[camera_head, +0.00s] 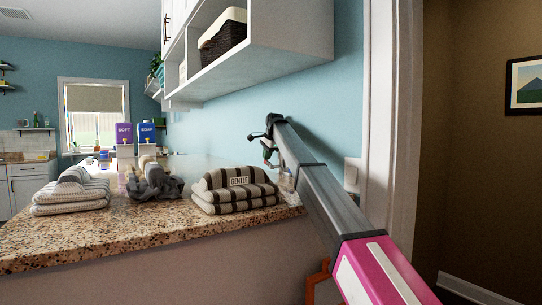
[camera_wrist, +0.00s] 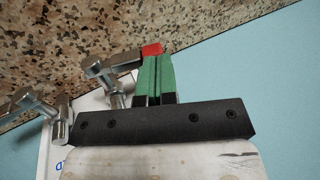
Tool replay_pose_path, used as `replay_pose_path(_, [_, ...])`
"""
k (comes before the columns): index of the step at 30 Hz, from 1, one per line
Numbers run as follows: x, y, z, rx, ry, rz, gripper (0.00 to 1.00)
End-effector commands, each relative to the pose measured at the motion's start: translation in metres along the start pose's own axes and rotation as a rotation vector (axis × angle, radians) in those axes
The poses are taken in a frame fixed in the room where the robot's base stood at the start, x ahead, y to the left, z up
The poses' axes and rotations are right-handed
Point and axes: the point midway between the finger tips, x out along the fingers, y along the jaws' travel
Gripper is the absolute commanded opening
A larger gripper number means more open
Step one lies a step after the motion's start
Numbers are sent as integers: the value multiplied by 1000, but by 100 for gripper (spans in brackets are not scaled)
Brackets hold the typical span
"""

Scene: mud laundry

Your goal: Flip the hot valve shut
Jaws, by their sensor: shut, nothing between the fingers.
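The hot valve (camera_wrist: 116,70) is a metal valve with a lever ending in a red tip (camera_wrist: 151,49), seen in the wrist view. My gripper (camera_wrist: 155,60) has green fingers that are shut together and empty. The fingertips are right at the red tip; whether they touch it I cannot tell. A second metal valve (camera_wrist: 36,108) stands left of it, the colour of its lever tip not visible.
The speckled granite counter (camera_head: 120,226) runs close beside the valves. A folded striped towel stack (camera_head: 236,190) labelled GENTLE sits near its right end, with more towels (camera_head: 70,192) to the left. The blue wall (camera_head: 340,125) and the overhead cabinet (camera_head: 285,40) bound the arm's space.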

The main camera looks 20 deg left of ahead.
Motion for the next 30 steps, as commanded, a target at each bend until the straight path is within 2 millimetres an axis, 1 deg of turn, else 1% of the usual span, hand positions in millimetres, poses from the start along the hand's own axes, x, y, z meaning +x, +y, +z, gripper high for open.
replay_pose_path(5, [0, 2, 0, 0, 0, 0, 0])
replay_pose_path(17, [1, 17, 0, 0, -1, 1, 0])
replay_pose_path(30, [-2, 16, -2, 0, 0, 1, 0])
